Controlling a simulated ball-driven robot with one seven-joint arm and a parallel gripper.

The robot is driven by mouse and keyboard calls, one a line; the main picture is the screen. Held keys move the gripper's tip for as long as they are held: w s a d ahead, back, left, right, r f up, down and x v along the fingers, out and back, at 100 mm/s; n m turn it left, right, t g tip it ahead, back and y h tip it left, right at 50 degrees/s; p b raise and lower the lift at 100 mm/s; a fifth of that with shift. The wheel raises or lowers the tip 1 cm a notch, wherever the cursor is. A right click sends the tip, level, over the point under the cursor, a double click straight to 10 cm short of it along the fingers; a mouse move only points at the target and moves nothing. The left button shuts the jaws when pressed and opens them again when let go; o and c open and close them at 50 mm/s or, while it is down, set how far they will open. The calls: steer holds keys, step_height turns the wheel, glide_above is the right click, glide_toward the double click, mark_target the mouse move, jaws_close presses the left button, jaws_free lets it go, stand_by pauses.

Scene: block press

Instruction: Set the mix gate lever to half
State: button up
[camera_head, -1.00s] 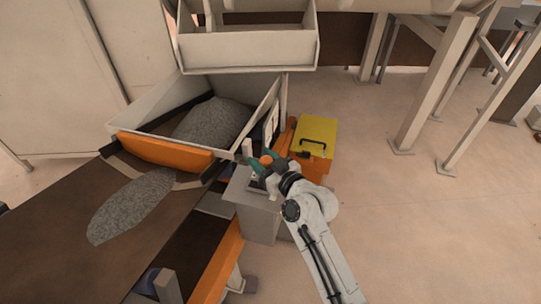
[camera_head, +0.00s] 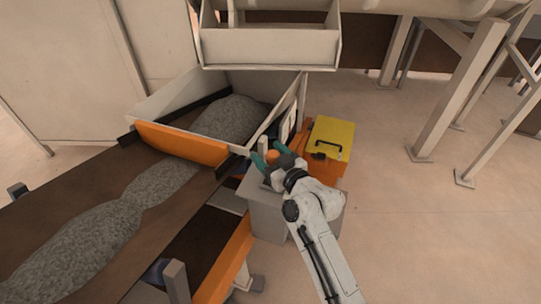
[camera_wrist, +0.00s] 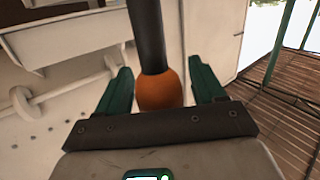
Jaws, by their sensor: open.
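The lever shows in the wrist view as a black rod (camera_wrist: 147,35) with an orange knob (camera_wrist: 158,90). The knob sits between the two green fingers of my gripper (camera_wrist: 159,68), with a visible gap on each side. In the head view the orange knob (camera_head: 272,155) shows at my gripper (camera_head: 261,153), above a grey box. My gripper is open around the knob. The lever's base and any scale are hidden.
A dark conveyor belt (camera_head: 62,205) carries a strip of gravel (camera_head: 85,242) away from the gate. A yellow case (camera_head: 331,138) stands just right of my gripper. The grey box (camera_head: 268,220) is below my wrist.

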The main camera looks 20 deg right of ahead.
steer(key=b+v, duration=0.2)
steer(key=v, duration=0.8)
steer(key=shift+s, duration=0.35)
steer(key=s+d+f+g+h, duration=0.25)
steer(key=s+f+g, duration=0.45)
steer(key=s+f, duration=0.45)
steer(key=s+d+f+m+g+h, duration=0.1)
steer(key=s+d+m+g, duration=0.1)
steer(key=s, duration=0.8)
steer(key=s+d+f+m+g+h, duration=0.2)
steer(key=s+d+g, duration=0.3)
steer(key=s, duration=0.6)
steer(key=shift+g, duration=0.5)
steer(key=shift+w+a, duration=0.1)
